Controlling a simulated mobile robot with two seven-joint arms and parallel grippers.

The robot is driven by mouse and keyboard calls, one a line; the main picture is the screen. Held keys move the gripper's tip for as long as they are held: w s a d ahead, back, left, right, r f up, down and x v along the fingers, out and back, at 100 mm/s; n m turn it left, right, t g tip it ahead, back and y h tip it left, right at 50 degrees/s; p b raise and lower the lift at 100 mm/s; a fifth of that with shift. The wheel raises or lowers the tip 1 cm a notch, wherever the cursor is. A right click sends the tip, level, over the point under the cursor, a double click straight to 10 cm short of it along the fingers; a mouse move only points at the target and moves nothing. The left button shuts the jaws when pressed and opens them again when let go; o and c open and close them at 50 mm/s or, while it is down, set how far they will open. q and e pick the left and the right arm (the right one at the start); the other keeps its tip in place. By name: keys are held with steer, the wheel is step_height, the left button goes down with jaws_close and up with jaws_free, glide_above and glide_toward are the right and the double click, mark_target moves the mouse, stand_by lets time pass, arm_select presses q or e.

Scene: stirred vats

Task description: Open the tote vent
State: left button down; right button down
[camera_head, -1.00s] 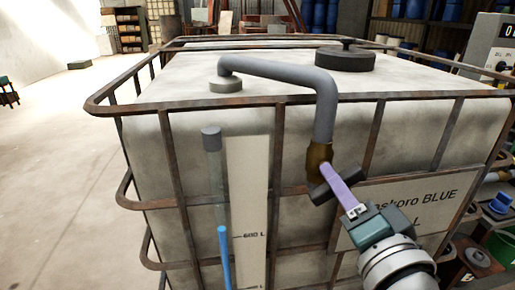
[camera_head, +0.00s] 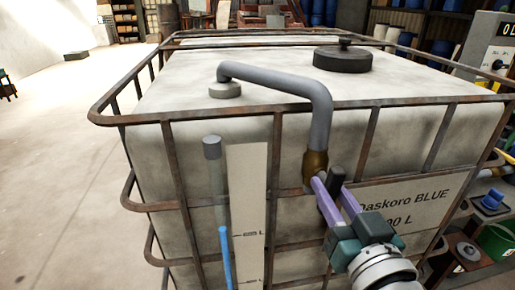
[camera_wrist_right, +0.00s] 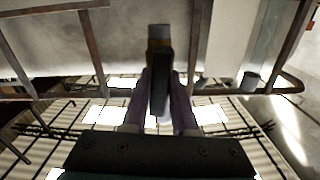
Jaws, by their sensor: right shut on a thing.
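The tote (camera_head: 230,135) is a pale, boxy tank inside a rusty tube cage. A grey vent pipe (camera_head: 320,112) rises from its top, runs right and bends down at the front to a brass valve (camera_head: 316,163). The valve's black handle (camera_head: 337,178) now stands roughly upright. My right gripper (camera_head: 330,186) has its purple fingers on either side of the handle and is shut on it. In the right wrist view the black handle (camera_wrist_right: 160,75) sits between the fingers, with the brass body beyond. My left gripper is not in view.
Cage bars (camera_head: 272,180) run close around the valve. A label panel (camera_head: 425,200) is right of the gripper. A clear level tube (camera_head: 213,165) with blue liquid is to the left. A round black lid (camera_head: 343,60) sits on top. Open floor (camera_head: 60,180) lies left.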

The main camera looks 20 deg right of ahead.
steer(key=shift+n, duration=0.6)
steer(key=c, duration=0.7)
jaws_free()
steer(key=v, duration=1)
steer(key=shift+w, duration=0.1)
